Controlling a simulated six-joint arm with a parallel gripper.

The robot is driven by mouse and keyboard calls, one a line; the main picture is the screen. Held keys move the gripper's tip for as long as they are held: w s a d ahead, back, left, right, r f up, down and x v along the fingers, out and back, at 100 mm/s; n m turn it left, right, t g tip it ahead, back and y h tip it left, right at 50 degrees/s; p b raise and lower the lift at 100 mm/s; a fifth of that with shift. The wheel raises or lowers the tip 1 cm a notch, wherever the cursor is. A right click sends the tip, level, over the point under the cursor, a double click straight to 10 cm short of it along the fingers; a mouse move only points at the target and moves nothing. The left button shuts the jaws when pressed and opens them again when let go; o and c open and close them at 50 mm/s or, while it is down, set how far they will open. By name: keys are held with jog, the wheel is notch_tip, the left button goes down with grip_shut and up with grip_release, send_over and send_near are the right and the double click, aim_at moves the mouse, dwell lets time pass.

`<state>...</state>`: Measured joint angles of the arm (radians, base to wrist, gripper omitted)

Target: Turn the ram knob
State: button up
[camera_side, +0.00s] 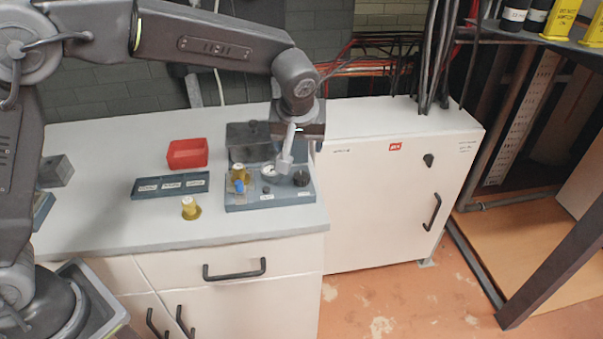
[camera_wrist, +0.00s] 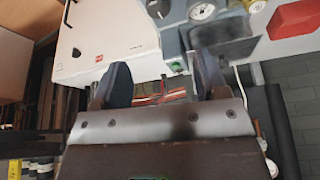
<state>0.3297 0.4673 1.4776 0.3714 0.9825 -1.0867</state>
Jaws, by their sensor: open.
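A grey-blue test unit (camera_side: 240,205) stands on the worktop with a round black knob (camera_side: 301,178) at its right end. I cannot read which part is labelled ram. A white-faced gauge (camera_side: 268,171), a brass fitting (camera_side: 239,173) and a blue part (camera_side: 240,186) sit left of the knob. My gripper (camera_side: 285,165) is over the unit, close to the gauge and left of the knob. In the wrist view, my gripper (camera_wrist: 162,72) is open with nothing between its fingers. The black knob (camera_wrist: 158,8) and gauge (camera_wrist: 201,10) show at that view's top edge.
A dark block (camera_side: 248,140) stands behind the unit. A red bin (camera_side: 187,154), a labelled dark tray (camera_side: 170,186) and a brass piece (camera_side: 190,208) are to the left. A white cabinet (camera_side: 380,190) stands close on the right. The worktop's front left is clear.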

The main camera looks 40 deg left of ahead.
aim_at(302, 175)
jog(key=x, duration=1.4)
jog(key=shift+w+d, duration=0.1)
jog(key=shift+w, duration=0.05)
jog(key=shift+c, duration=0.5)
jog(key=c, duration=0.8)
